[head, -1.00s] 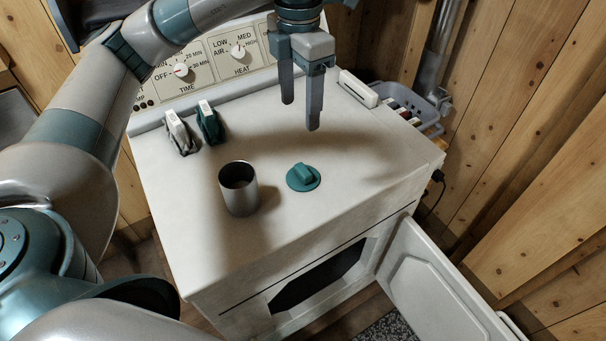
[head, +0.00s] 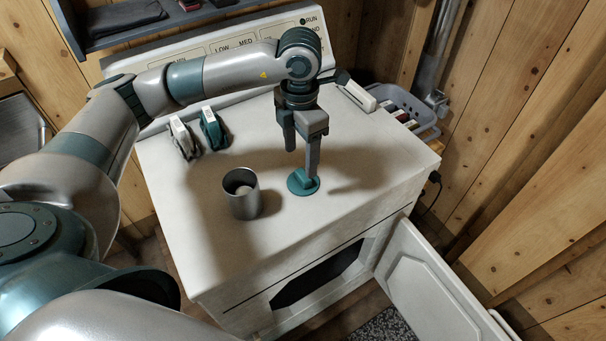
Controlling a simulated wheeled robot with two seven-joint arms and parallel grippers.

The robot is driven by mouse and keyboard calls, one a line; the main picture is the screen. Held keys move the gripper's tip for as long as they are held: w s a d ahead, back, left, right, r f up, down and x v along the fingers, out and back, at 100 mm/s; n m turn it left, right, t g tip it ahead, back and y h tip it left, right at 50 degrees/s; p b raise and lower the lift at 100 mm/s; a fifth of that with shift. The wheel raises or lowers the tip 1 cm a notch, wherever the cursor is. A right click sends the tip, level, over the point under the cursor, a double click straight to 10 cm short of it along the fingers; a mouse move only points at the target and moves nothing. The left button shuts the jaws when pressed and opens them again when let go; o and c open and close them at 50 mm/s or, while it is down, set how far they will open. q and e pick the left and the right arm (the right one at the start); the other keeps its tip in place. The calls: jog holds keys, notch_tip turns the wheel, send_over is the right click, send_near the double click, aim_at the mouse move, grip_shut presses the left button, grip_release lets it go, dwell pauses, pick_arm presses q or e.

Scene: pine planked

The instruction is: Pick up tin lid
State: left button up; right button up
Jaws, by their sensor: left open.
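The tin lid (head: 298,187) is a teal disc with a raised grip, lying flat on the white dryer top (head: 340,215). An open grey metal tin (head: 244,204) stands upright to its left. My left gripper (head: 301,165) points down over the lid with its fingers apart. One fingertip overlaps the lid's grip in the head view; I cannot tell if it touches. The other finger is behind and to the left. Nothing is held. My right gripper is not in view.
A white clip (head: 182,138) and a teal clip (head: 213,129) stand at the back left of the dryer top. A grey basket (head: 408,102) is at the back right. The dryer door (head: 435,285) hangs open in front. The front right of the top is clear.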

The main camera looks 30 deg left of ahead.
aim_at(303, 174)
pick_arm(q)
jog(key=shift+f, duration=0.4)
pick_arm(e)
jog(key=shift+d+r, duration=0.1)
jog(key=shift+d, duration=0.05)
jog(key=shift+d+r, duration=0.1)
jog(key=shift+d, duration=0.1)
pick_arm(q)
jog(key=shift+d+f+p, duration=0.1)
jog(key=shift+f+p, duration=0.25)
jog(key=shift+p, duration=0.25)
jog(key=f+p, duration=0.1)
jog(key=f, duration=0.1)
jog(key=f+p, duration=0.1)
jog(key=shift+w+d+f, duration=0.1)
jog(key=shift+w+f, duration=0.1)
jog(key=shift+f, duration=0.5)
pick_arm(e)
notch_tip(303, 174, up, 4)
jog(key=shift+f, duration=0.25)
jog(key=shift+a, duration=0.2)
pick_arm(q)
jog(key=c, duration=1.1)
